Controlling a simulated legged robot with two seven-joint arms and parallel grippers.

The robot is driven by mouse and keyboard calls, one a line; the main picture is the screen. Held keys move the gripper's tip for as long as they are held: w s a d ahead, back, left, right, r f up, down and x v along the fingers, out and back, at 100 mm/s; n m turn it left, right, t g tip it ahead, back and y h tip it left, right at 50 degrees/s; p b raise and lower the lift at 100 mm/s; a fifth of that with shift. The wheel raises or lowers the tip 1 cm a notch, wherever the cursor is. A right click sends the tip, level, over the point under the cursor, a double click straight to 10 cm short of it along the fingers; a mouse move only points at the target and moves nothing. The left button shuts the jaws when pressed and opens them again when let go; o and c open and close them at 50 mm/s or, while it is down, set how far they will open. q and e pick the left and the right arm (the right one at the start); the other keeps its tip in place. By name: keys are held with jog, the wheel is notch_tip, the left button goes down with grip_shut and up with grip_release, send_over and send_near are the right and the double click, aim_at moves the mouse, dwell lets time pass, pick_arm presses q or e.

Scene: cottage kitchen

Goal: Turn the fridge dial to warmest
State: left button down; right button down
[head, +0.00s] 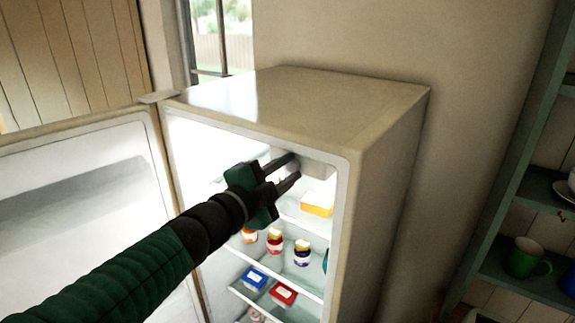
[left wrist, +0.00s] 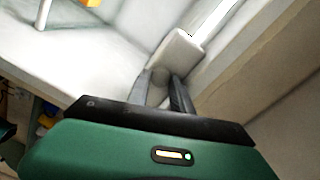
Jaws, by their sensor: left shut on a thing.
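The fridge (head: 395,155) stands with its door (head: 75,165) swung open to the left. My left gripper (head: 296,168) reaches into the top of the lit compartment. In the left wrist view its two dark fingers (left wrist: 163,88) are shut on a small round grey dial (left wrist: 160,75), at the end of a pale box-like housing (left wrist: 181,47). The fingers hide the dial's sides, and no marks or pointer on it can be read. In the head view the dial is mostly hidden by the fingers. My right gripper is not in view.
Below the gripper, fridge shelves hold a yellow-orange box (head: 317,205), several small jars (head: 274,240), a blue tub (head: 254,278) and a red tub (head: 283,293). A green shelf unit (head: 530,150) with a green mug (head: 525,258) stands at the right.

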pick_arm(q)
jog(key=shift+f+n, duration=0.25)
jog(key=shift+n, duration=0.35)
jog(key=shift+f, duration=0.1)
jog(key=c, duration=1.3)
grip_release()
jog(key=shift+o, duration=0.8)
jog(key=shift+w, duration=0.15)
